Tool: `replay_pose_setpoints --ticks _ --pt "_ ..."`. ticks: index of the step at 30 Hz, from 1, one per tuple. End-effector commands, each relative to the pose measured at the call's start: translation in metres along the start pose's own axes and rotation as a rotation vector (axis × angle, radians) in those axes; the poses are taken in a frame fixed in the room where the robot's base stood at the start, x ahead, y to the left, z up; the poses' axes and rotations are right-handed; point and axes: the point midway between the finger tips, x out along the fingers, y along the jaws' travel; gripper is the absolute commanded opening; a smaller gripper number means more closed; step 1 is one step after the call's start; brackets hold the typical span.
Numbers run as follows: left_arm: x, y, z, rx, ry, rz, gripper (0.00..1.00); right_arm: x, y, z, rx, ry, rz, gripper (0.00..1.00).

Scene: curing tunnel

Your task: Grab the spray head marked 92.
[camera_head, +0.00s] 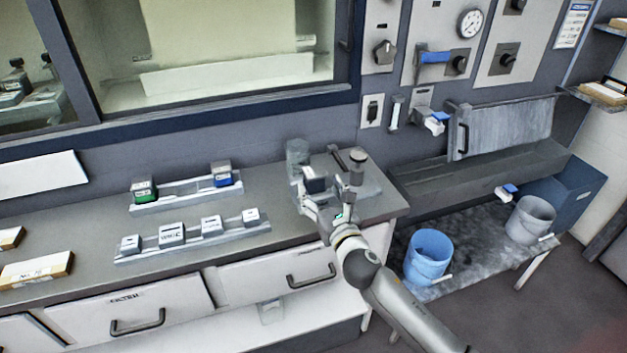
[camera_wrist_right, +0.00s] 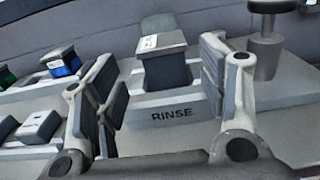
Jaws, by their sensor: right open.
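Number 92 cannot be read on any block in these frames. A dark grey block with a pale, marked top (camera_wrist_right: 163,66) stands on the base labelled RINSE (camera_wrist_right: 128,137), and it also shows in the head view (camera_head: 314,184). My right gripper (camera_head: 326,204) is open, and in the right wrist view (camera_wrist_right: 164,78) its two fingers frame this block from the near side, with nothing held. Blocks with a green band (camera_head: 144,191) and a blue band (camera_head: 222,175) stand on the rear rack (camera_head: 188,193). My left gripper is not in view.
A front rack (camera_head: 190,242) carries several pale labelled blocks. A grey post with a knob (camera_head: 356,167) stands right of the RINSE base, close to my right gripper. A blue bucket (camera_head: 428,256) and a grey bucket (camera_head: 530,220) stand on the lower table at right.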

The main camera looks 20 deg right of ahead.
Motion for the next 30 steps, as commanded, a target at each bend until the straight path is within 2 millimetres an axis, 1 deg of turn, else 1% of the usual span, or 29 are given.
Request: replay_pose_setpoints --ticks 2,5,8,15,19,23,29,30 --pt "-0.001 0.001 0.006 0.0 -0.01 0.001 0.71 0.007 0.0 0.001 0.002 0.0 0.0 0.66" --pt "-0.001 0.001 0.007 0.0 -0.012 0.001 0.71 0.01 0.0 0.0 0.002 0.0 0.001 0.66" --pt "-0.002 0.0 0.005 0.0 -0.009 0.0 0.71 0.016 -0.001 0.002 0.003 -0.001 0.0 0.66" --pt "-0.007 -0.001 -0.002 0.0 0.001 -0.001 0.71 0.046 -0.003 0.003 0.003 0.0 0.0 0.66" --pt "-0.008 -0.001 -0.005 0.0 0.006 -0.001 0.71 0.057 -0.003 0.003 0.003 -0.001 0.0 0.66" --pt "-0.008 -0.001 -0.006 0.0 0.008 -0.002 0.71 0.062 -0.003 0.002 0.003 0.0 0.0 0.66" --pt "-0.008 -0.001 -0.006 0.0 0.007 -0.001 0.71 0.062 -0.003 0.002 0.002 0.0 0.001 0.66" --pt "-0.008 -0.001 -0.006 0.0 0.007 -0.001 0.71 0.062 -0.003 0.002 0.002 0.0 0.001 0.64"
